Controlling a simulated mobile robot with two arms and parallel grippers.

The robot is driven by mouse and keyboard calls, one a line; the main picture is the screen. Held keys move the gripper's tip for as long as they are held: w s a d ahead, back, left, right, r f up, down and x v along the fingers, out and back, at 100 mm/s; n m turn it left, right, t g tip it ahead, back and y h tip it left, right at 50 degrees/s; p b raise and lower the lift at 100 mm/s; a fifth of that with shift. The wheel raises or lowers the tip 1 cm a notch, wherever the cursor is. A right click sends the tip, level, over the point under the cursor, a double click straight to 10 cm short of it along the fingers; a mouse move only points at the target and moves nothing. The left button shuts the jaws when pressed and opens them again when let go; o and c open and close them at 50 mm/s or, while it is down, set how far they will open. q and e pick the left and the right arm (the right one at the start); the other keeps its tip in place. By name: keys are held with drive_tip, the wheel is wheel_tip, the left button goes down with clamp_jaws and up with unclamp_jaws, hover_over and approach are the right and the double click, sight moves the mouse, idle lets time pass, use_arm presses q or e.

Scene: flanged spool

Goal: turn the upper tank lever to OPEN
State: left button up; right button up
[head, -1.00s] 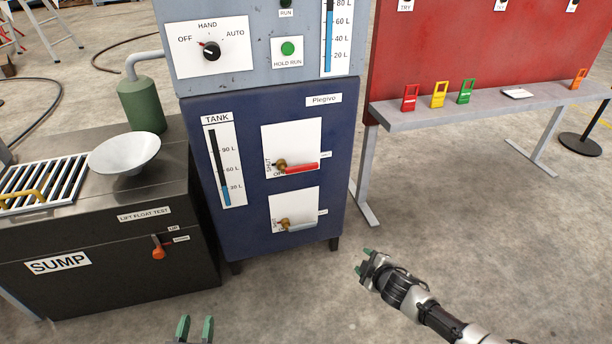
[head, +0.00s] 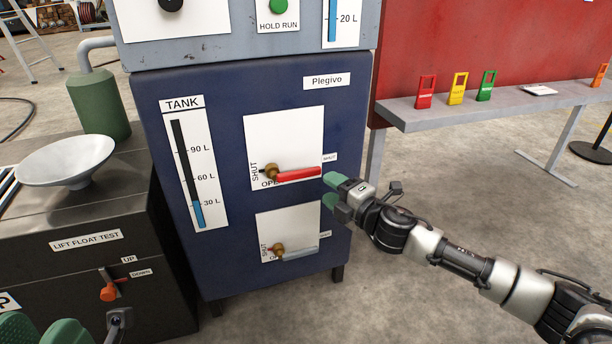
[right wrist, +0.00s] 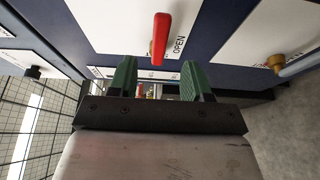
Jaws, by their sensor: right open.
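The upper tank lever (head: 298,174) is a red handle on a brass hub, on a white plate on the blue cabinet. It points right, nearly level. SHUT is printed left of the hub and OPEN below it. My right gripper (head: 331,191) is open just right of the handle's free end. In the right wrist view the red lever (right wrist: 160,38) has its end near the gap between the green fingers (right wrist: 157,72); contact cannot be told. My left gripper (head: 42,331) shows partly at the bottom left, its green fingers apart and empty.
A lower lever (head: 300,251) with a pale handle sits below on its own plate. The TANK gauge (head: 187,175) is left of the plates. An orange lever (head: 109,292) is on the black sump unit. A grey bench (head: 480,108) stands at the right.

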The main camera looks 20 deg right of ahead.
sight(309, 175)
drive_tip(key=b+x, duration=0.2)
drive_tip(key=x, duration=0.7)
clamp_jaws()
